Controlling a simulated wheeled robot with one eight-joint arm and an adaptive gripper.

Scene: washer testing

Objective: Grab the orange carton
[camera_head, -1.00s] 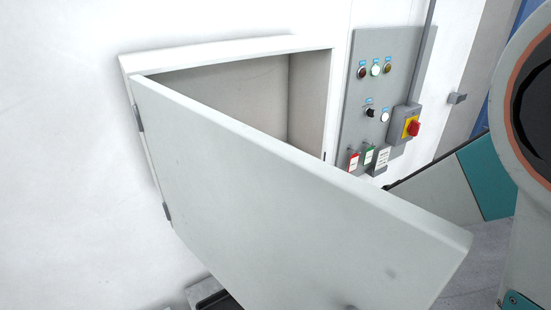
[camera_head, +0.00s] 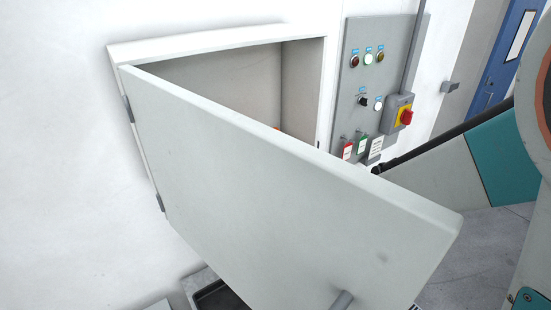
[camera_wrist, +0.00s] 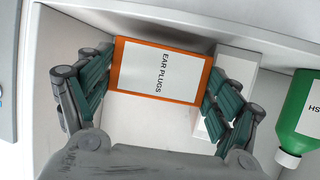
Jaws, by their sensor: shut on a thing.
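The orange carton (camera_wrist: 158,72) has a white label reading "EAR PLUGS" and shows in the middle of the wrist view. My gripper (camera_wrist: 158,85) is shut on it, with one finger against its left side and one against its right side. The carton is inside the white wall cabinet. In the head view only a small bit of orange (camera_head: 277,128) shows above the open cabinet door (camera_head: 270,190), which hides the rest of the carton and my gripper.
A green bottle (camera_wrist: 305,115) with a white cap is right of the carton, and a white box (camera_wrist: 233,70) is close behind my right finger. The cabinet wall (camera_wrist: 50,60) is on the left. A control panel (camera_head: 375,80) with a red switch is right of the cabinet.

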